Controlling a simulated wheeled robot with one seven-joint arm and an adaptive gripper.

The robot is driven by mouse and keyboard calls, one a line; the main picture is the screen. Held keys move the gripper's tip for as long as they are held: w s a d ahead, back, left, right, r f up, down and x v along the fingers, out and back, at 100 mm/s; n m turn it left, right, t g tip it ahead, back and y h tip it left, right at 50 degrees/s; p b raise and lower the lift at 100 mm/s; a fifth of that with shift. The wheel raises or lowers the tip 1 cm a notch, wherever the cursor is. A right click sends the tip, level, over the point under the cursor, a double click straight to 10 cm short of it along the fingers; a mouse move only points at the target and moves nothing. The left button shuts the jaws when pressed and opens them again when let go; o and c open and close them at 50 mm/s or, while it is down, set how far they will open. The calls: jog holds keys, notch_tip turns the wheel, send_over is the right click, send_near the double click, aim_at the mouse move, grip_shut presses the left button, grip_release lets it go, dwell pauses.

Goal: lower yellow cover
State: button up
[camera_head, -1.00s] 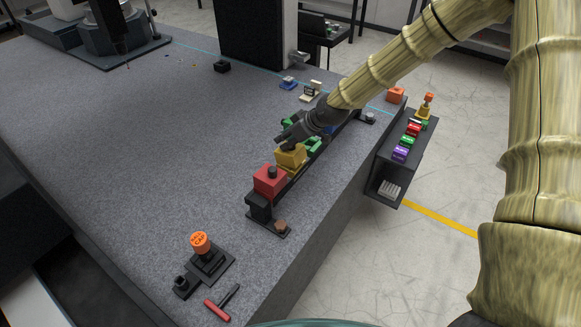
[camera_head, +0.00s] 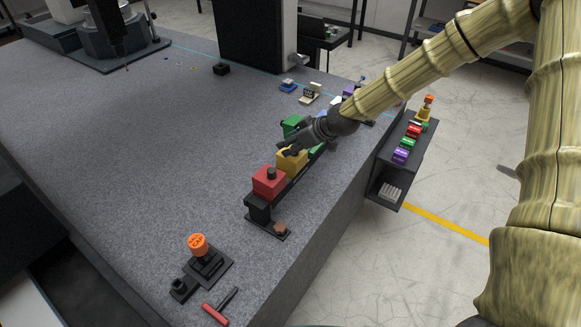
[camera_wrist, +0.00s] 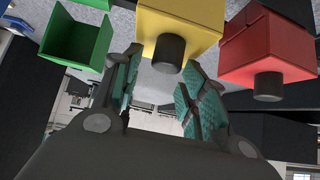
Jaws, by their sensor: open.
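The yellow cover (camera_head: 290,161) is on the black rail, between the red cover and the open green one. In the wrist view the yellow cover (camera_wrist: 185,22) looks closed, like the red one, with its dark round knob (camera_wrist: 169,53) toward me. My gripper (camera_head: 290,147) is beside the yellow cover, partly hiding its upper side in the head view. In the wrist view my gripper (camera_wrist: 160,78) is open, its teal-padded fingers apart with nothing between them. The knob is just beyond the fingertips; I cannot tell whether they touch it.
The red cover (camera_head: 268,181) stands at the rail's near end. The green cover (camera_wrist: 78,38) is open, on the other side of the yellow one. An orange-topped button (camera_head: 198,245) and a red-handled tool (camera_head: 217,308) lie near the front edge. The bed's left side is clear.

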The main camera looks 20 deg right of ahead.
jog(key=shift+p+v, duration=1.8)
jog(key=shift+v, duration=1.1)
jog(key=shift+d, duration=0.1)
jog(key=v, duration=1.2)
jog(key=shift+s+f, duration=0.1)
